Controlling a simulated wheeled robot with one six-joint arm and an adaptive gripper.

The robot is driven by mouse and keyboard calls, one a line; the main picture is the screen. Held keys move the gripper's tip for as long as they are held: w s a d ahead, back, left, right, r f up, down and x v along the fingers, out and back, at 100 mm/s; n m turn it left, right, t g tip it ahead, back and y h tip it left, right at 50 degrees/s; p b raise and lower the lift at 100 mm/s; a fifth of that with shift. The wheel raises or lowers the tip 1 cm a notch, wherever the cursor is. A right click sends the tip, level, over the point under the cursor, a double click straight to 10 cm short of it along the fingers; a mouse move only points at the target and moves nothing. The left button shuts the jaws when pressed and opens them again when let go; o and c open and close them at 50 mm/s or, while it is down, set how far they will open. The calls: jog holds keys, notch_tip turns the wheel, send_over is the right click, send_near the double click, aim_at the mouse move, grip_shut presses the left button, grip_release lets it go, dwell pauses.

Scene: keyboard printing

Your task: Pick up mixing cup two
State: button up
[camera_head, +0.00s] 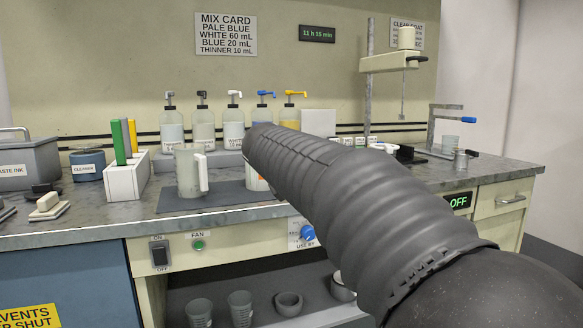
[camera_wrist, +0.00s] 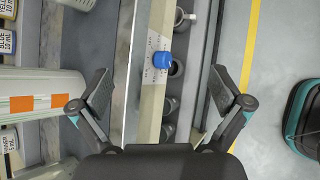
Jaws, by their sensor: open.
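No label reading mixing cup two is legible. Grey cups stand on the low shelf in the head view: one at the left (camera_head: 199,312), one beside it (camera_head: 240,308), and a wider bowl-like one (camera_head: 289,303). A pale jug with a handle (camera_head: 187,170) stands on the dark mat. A white cylinder with orange marks (camera_wrist: 40,84) lies left of my gripper in the wrist view; in the head view a container with an orange mark (camera_head: 255,181) is mostly hidden by my arm. My gripper (camera_wrist: 160,78) is open and empty, above the counter front; the head view hides it.
The counter (camera_head: 100,218) carries pump bottles (camera_head: 204,128), a white rack (camera_head: 126,180), a cleaner tub (camera_head: 87,166) and a waste ink bin (camera_head: 30,157). A stand (camera_head: 370,80) rises at the back right. A blue knob (camera_wrist: 162,60) sits on the counter front.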

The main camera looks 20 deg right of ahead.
jog(key=w+r+n+h, duration=0.1)
jog(key=w+r+n, duration=0.1)
jog(key=w, duration=0.2)
jog(key=w+d+r+n+h, duration=0.1)
jog(key=w+n, duration=0.2)
jog(key=w, duration=0.2)
jog(key=w+d+r+n+h, duration=0.1)
jog(key=w+r+n, duration=0.1)
jog(key=w, duration=0.2)
jog(key=shift+w+r+n+t+h, duration=0.25)
jog(key=shift+r+n+t+h, duration=0.05)
jog(key=shift+r+h, duration=0.1)
jog(key=shift+w+d+f, duration=0.1)
jog(key=shift+w+d, duration=0.15)
jog(key=x, duration=0.8)
jog(key=shift+d+x, duration=0.2)
jog(key=shift+x, duration=2.5)
jog(key=shift+s+r, duration=0.2)
jog(key=shift+s, duration=0.05)
jog(key=c, duration=1.3)
jog(key=shift+o, duration=0.2)
jog(key=shift+r+p, duration=0.7)
jog(key=shift+r, duration=0.95)
jog(key=s+d+r, duration=0.3)
jog(key=s+r, duration=0.4)
jog(key=s, duration=0.4)
jog(key=shift+d+r, duration=0.25)
jog(key=shift+r, duration=0.1)
